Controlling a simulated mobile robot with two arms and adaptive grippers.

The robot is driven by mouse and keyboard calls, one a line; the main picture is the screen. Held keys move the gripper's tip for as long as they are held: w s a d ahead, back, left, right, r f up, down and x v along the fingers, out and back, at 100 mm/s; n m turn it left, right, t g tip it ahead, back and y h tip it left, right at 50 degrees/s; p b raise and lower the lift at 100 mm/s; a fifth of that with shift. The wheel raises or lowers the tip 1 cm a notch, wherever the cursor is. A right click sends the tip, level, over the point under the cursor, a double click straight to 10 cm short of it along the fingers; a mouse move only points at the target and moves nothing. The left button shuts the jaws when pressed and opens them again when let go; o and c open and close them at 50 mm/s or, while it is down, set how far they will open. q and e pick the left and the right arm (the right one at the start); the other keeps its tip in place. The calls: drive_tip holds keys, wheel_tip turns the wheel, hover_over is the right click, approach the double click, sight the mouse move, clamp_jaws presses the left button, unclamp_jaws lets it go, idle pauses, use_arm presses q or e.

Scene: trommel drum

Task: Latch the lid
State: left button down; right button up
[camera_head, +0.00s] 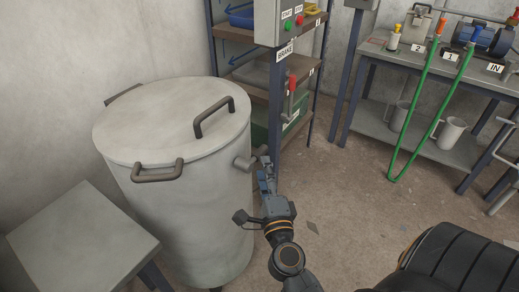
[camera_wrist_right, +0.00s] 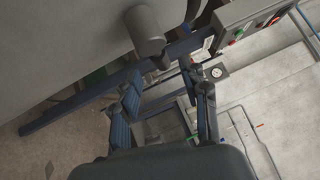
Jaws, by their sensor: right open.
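A large grey drum (camera_head: 190,215) stands at the left with its flat round lid (camera_head: 160,115) lying on top. The lid carries a dark bar handle (camera_head: 213,117). A short grey cylindrical latch fitting (camera_head: 245,162) sticks out of the drum's right side, and it also shows at the top of the right wrist view (camera_wrist_right: 146,30). My right gripper (camera_head: 264,170) is just right of this fitting, with its fingers up. In the wrist view its two fingers (camera_wrist_right: 165,82) are spread and hold nothing. I cannot tell whether a finger touches the fitting. My left gripper is out of view.
A control box (camera_head: 283,22) with red and green buttons and a red brake lever (camera_head: 291,84) is on the shelf post behind my right gripper. A grey table (camera_head: 80,240) is at the front left. A workbench (camera_head: 440,70) stands at the back right. Floor between is mostly clear.

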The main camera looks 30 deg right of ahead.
sight(260, 151)
drive_tip(key=p+x, duration=0.1)
drive_tip(key=x, duration=0.5)
drive_tip(key=shift+w+d, duration=0.1)
drive_tip(key=shift+w, duration=0.1)
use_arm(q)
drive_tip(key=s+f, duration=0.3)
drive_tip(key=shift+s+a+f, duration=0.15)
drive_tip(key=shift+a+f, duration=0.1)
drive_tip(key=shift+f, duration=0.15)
use_arm(e)
clamp_jaws()
